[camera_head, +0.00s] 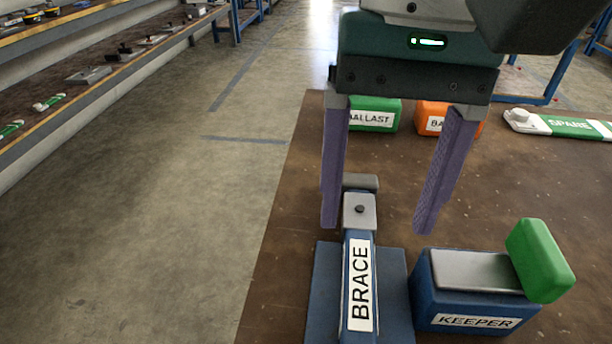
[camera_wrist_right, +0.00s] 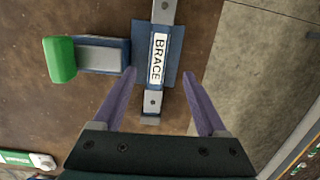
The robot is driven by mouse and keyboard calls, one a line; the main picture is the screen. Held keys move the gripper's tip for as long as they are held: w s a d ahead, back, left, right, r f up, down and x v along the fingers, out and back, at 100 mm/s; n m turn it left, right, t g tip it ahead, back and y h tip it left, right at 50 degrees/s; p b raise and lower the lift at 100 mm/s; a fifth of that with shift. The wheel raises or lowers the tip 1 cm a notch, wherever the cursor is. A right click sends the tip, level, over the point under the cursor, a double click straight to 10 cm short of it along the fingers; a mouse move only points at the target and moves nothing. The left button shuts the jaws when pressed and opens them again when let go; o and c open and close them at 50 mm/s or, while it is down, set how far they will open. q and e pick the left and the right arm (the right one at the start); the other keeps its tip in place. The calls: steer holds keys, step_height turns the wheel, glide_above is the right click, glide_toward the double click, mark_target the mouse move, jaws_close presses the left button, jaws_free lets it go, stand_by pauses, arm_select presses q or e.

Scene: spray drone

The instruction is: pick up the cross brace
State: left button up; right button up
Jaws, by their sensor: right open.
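The cross brace (camera_head: 359,212) is a narrow bar with a grey end and a blue middle labelled BRACE. It rests over a flat blue base (camera_head: 322,290) on the brown table, and its near end is cut off by the head view's bottom edge. In the right wrist view the brace (camera_wrist_right: 153,104) runs upward between the fingers. My right gripper (camera_head: 378,231) is open, fingers pointing down, with nothing between its pads that it grips. In the wrist view the fingertips (camera_wrist_right: 159,73) straddle the brace with gaps on both sides. My left gripper is out of view.
A blue KEEPER block (camera_head: 470,306) with a green block (camera_head: 540,260) stands close right of the brace. A green BALLAST block (camera_head: 374,114), an orange block (camera_head: 432,117) and a SPARE part (camera_head: 565,126) lie behind. The table's left edge is near.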

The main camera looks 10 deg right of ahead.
mark_target(360, 281)
step_height(360, 281, down, 11)
steer(key=b, duration=0.3)
steer(key=shift+w+r+b, duration=0.1)
steer(key=shift+b, duration=0.2)
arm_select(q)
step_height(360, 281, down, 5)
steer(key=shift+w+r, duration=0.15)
arm_select(e)
steer(key=shift+c, duration=0.3)
jaws_close()
